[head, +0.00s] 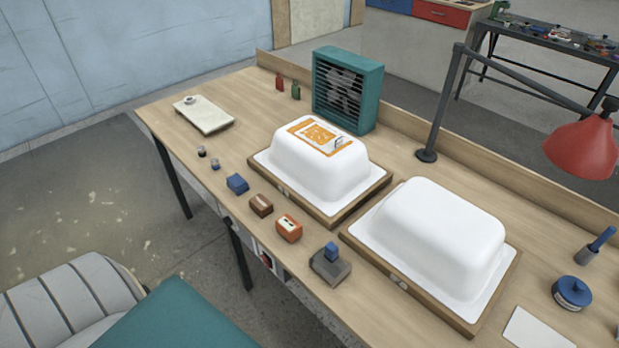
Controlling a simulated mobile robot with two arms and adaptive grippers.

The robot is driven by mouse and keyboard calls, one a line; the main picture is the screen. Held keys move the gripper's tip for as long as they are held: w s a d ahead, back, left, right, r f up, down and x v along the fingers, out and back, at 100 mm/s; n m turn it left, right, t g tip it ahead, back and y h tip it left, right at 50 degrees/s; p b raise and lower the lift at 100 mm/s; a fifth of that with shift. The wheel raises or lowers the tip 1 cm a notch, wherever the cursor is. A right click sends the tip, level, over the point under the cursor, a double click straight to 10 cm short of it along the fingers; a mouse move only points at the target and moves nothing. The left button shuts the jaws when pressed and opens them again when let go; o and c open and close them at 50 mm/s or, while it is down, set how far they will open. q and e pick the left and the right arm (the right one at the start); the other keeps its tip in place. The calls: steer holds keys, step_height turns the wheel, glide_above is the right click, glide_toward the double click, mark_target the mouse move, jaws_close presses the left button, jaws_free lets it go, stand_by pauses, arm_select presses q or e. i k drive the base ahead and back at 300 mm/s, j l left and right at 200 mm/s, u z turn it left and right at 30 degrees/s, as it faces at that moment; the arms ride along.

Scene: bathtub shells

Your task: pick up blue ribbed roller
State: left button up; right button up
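A blue handled tool (596,245) with a grey lower end stands tilted near the right edge of the wooden workbench (440,170). It may be the blue ribbed roller, but it is too small to make out ribs. Other blue things are a round blue tin (571,293) just in front of it, a blue block (237,183) at the left front, and a small blue piece on a grey block (331,265) at the front edge. Neither of my grippers is in view.
Two white tub shells, one with an orange print (333,165) and one plain (440,235), sit on wooden-framed boards. A red lamp (582,148) overhangs the right side. A teal fan (346,90) stands at the back. A white sheet (537,330) lies near the tin.

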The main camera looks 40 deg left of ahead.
mark_target(326, 262)
steer(key=u, duration=0.9)
